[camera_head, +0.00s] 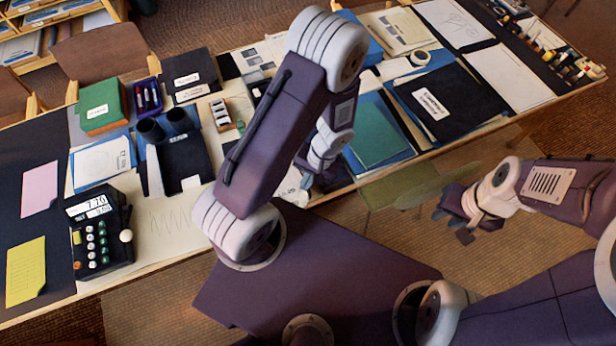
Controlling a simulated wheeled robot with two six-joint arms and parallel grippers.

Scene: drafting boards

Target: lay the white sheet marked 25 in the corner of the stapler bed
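A white sheet (92,163) with a small dark mark near its right edge lies on a blue folder at the table's left; the mark is too small to read surely. Right of it stands a dark device with two round cylinders and a flat dark bed (190,152), which looks like the stapler bed. The sheet lies beside the bed, not on it. My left gripper (318,176) is over the table's middle, right of the bed, mostly hidden by my own arm; its fingers are unclear. My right gripper (455,224) hangs off the table's front edge, fingers apart and empty.
A calculator-like machine (98,235) stands in front of the sheet. A green box (103,105), a purple pen tray (147,97) and a black folder (188,74) lie behind. A teal folder (375,138) and a black labelled folder (447,98) lie right of my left arm.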

